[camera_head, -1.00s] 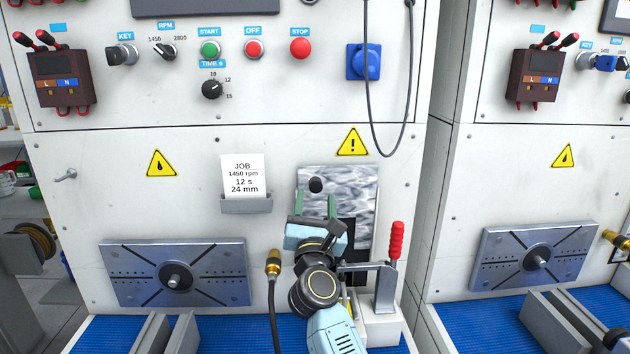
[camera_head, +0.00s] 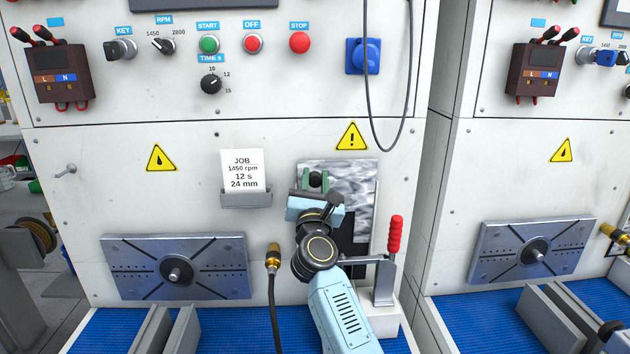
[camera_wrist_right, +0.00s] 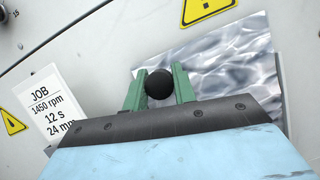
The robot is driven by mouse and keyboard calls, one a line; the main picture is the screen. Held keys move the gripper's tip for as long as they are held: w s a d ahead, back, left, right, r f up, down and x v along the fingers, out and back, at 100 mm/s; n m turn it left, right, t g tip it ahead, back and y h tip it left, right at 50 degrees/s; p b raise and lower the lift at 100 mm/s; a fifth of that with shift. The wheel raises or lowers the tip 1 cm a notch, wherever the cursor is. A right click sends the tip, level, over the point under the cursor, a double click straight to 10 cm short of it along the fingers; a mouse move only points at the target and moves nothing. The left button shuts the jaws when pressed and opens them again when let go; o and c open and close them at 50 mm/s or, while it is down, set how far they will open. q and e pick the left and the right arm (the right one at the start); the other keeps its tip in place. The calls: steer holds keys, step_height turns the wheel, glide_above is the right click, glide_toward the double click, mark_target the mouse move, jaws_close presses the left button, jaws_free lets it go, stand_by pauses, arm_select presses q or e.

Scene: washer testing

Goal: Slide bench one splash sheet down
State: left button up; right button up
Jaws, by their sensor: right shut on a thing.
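The splash sheet (camera_head: 355,185) is a clear, rippled, greyish panel on the front of the left bench, below a yellow warning sign. A round black knob (camera_wrist_right: 158,84) sits at its upper left. My right gripper (camera_head: 315,181) is at the sheet, with its green fingers on either side of the knob, shut on it. In the right wrist view the gripper fingers (camera_wrist_right: 160,90) flank the knob closely. My right arm hides the sheet's lower left part. My left gripper is not in view.
A red-handled toggle clamp (camera_head: 395,235) stands just right of my arm. A brass-tipped hose (camera_head: 273,258) rises to its left. A slotted metal plate (camera_head: 176,267) is on the panel at left. A job card (camera_head: 242,171) sits in a holder left of the sheet.

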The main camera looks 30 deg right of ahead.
jaws_close()
steer(key=shift+f, duration=0.15)
step_height(320, 180, down, 12)
steer(key=b, duration=1.2)
steer(key=shift+f, duration=0.3)
steer(key=o, duration=0.6)
jaws_free()
steer(key=o, duration=0.3)
steer(key=shift+r, duration=0.2)
